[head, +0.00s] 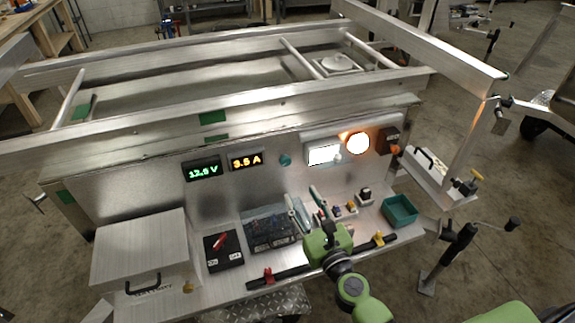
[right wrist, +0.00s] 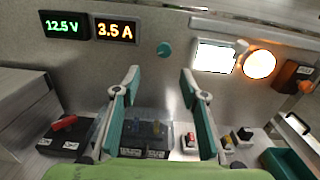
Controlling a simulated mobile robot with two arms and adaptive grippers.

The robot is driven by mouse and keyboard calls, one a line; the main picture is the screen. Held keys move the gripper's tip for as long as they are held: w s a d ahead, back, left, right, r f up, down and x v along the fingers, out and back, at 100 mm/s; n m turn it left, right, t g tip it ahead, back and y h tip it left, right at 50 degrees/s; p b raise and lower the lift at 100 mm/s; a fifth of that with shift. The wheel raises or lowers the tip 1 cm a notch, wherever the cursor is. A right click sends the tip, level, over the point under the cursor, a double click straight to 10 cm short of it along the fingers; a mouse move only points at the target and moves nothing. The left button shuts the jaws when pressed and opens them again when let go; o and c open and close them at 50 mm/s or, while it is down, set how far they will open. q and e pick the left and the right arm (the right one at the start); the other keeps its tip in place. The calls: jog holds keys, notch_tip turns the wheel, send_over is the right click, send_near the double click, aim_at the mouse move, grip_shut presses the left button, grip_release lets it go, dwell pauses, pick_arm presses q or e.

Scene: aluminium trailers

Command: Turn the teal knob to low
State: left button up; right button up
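The teal knob (head: 285,160) is a small round knob on the upright metal panel, just right of the amber 3.5 A display. It also shows in the right wrist view (right wrist: 164,49), above the gap between my fingers. Its pointer and any low mark are too small to read. My right gripper (head: 303,195) is open and empty in front of the panel, below the knob and apart from it. In the right wrist view its two teal-padded fingers (right wrist: 160,75) stand wide apart, pointing toward the panel. My left gripper is not in view.
Displays (head: 202,169) sit left of the knob; a lit white panel (head: 323,153) and a glowing round lamp (head: 357,143) sit right. Below, the shelf holds a black box with a red lever (head: 222,250), several small switches and a teal bin (head: 400,210). A metal case (head: 140,250) stands left.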

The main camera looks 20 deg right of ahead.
aim_at(286, 164)
jog(key=shift+m, duration=0.4)
jog(key=w, duration=1.4)
jog(key=shift+f+p, duration=0.15)
jog(key=shift+p, duration=0.2)
jog(key=shift+c, duration=0.3)
jog(key=shift+s, duration=0.1)
jog(key=c, duration=1)
